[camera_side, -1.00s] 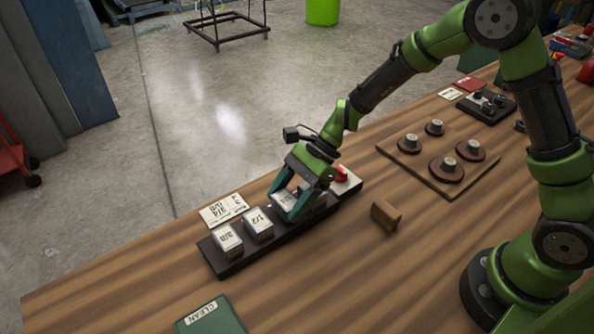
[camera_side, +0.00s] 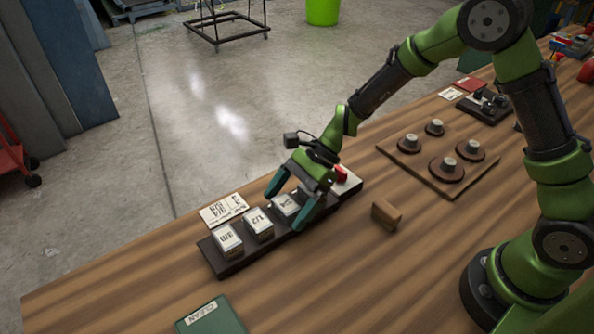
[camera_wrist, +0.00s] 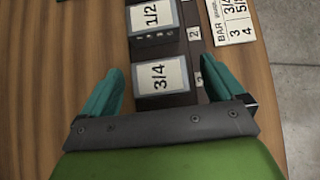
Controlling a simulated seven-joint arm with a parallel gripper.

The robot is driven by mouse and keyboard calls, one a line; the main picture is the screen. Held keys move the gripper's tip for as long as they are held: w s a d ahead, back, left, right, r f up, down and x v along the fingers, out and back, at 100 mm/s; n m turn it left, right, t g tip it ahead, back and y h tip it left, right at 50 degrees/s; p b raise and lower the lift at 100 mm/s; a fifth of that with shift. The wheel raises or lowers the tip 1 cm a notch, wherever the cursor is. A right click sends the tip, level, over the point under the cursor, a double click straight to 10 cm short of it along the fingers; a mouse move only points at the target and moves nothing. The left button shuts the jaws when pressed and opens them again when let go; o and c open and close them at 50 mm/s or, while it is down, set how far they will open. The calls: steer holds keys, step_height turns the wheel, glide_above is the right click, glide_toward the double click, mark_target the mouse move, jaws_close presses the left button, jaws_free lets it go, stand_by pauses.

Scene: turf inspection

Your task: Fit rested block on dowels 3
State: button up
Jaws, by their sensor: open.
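A dark rack (camera_side: 222,262) on the wooden table holds a row of labelled blocks. The block marked 3/8 (camera_side: 229,240) is at the near left end and the block marked 1/2 (camera_side: 259,222) is beside it. The third block, marked 3/4 (camera_wrist: 161,78), sits at the rack place numbered 3; it also shows in the side view (camera_side: 285,204). My gripper (camera_side: 287,212) is open, with one teal finger on either side of the 3/4 block and gaps visible in the wrist view (camera_wrist: 152,97). Dowels under the blocks are hidden.
A printed card (camera_side: 223,209) lies behind the rack. A small brown wooden block (camera_side: 386,214) lies in front of it. A board with several round knobbed pieces (camera_side: 440,186) is to the right. A green CLEAN pad (camera_side: 212,318) is near the front edge.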

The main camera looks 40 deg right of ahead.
steer(key=v, duration=1.7)
steer(key=s+d+r+n+t+h, duration=0.2)
steer(key=s+r+n+t+h, duration=0.1)
steer(key=s+n, duration=0.4)
steer(key=s+d+r+n+t+h, duration=0.3)
steer(key=s+r+n, duration=0.3)
steer(key=s, duration=0.3)
steer(key=shift+d+n+t+h, duration=0.3)
steer(key=shift+n+t+h, duration=0.2)
steer(key=shift+t, duration=0.1)
steer(key=shift+r, duration=0.15)
